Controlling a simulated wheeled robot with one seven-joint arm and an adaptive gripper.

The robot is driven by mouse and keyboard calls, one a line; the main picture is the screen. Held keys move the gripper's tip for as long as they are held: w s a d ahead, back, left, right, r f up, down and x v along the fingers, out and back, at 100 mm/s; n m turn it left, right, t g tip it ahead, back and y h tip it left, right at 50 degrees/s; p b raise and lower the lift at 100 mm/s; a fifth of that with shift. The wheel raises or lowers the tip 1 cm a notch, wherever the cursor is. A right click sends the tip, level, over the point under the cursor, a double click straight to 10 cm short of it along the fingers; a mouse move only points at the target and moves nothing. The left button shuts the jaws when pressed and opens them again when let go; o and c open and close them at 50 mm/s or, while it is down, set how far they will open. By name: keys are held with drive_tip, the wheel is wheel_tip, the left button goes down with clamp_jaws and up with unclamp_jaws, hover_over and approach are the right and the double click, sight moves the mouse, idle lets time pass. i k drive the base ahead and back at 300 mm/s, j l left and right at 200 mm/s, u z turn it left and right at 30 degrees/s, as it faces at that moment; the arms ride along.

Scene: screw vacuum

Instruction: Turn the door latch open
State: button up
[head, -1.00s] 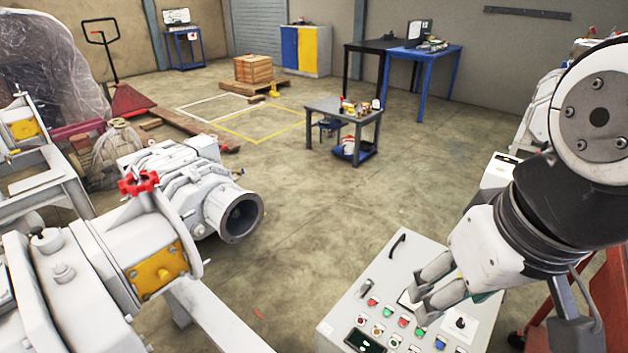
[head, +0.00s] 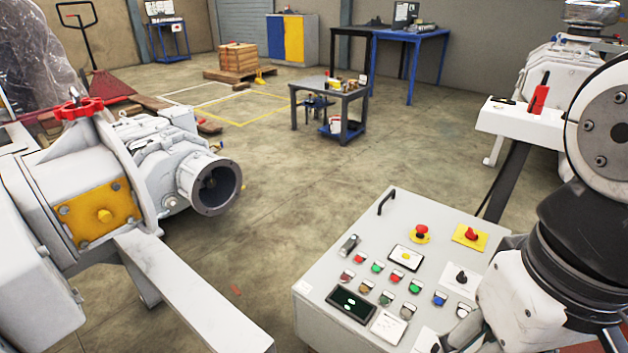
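A light grey control cabinet (head: 318,297) stands at the lower middle, its sloped panel facing up. A small grey latch-like part (head: 349,245) sits near the panel's left edge, apart from my gripper. A black bar handle (head: 386,201) is at the panel's upper left corner. I cannot tell for certain which part is the door latch. My gripper (head: 452,334) is at the lower right, over the panel's near right part. Its fingers are small in view and partly cut off, so their opening is unclear. I see nothing held.
The panel carries a red emergency button (head: 421,231), a red rotary switch (head: 470,234), a black knob (head: 461,278), a small screen (head: 351,304) and several coloured buttons. A white pump with an open flange (head: 215,187) stands left.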

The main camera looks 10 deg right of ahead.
sight(344, 249)
drive_tip(key=i+j+u, duration=0.2)
drive_tip(key=u, duration=0.2)
drive_tip(key=i+j+z, duration=0.1)
drive_tip(key=z, duration=0.3)
drive_tip(key=i+j+z, duration=0.1)
drive_tip(key=z, duration=0.35)
drive_tip(key=j+z, duration=0.2)
drive_tip(key=z, duration=0.2)
